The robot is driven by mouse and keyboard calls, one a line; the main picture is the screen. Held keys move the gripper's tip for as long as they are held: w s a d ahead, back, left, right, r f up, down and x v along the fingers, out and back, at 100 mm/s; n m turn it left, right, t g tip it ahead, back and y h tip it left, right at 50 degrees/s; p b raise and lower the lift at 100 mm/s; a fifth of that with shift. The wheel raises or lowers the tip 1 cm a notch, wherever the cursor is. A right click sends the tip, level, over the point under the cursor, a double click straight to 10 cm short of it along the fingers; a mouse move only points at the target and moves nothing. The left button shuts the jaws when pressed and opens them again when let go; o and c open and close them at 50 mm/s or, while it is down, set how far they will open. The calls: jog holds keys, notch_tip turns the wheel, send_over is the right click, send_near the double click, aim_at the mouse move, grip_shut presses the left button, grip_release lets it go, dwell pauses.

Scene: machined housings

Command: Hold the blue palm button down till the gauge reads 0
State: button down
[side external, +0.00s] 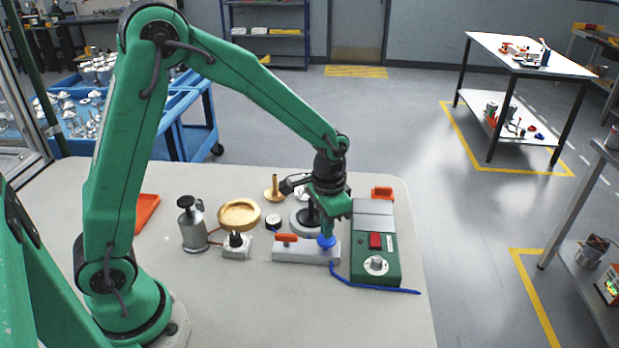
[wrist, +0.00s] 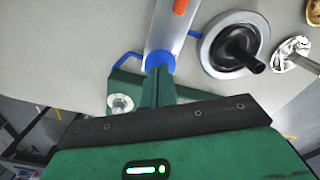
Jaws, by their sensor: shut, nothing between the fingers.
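A green box with a red switch (side external: 375,241) and a pale knob stands close right of the button. A grey disc with a black handle (wrist: 236,46) stands near my fingers. The front of the table is clear.

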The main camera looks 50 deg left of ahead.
jog(key=shift+r, duration=1.85)
jog(key=shift+s+a+r, duration=0.1)
jog(key=shift+s+r, duration=0.1)
jog(key=shift+r, duration=0.3)
jog(key=s+a+r+n+t, duration=0.1)
jog(key=s+a+r+t, duration=0.1)
jog(key=s+r, duration=0.4)
jog(key=s+a+r+n+t, duration=0.2)
jog(key=s+r, duration=0.5)
jog(key=s, duration=0.4)
jog(key=shift+s+a+t, duration=0.35)
jog(key=shift+a+t, duration=0.25)
jog(key=shift+t, duration=0.2)
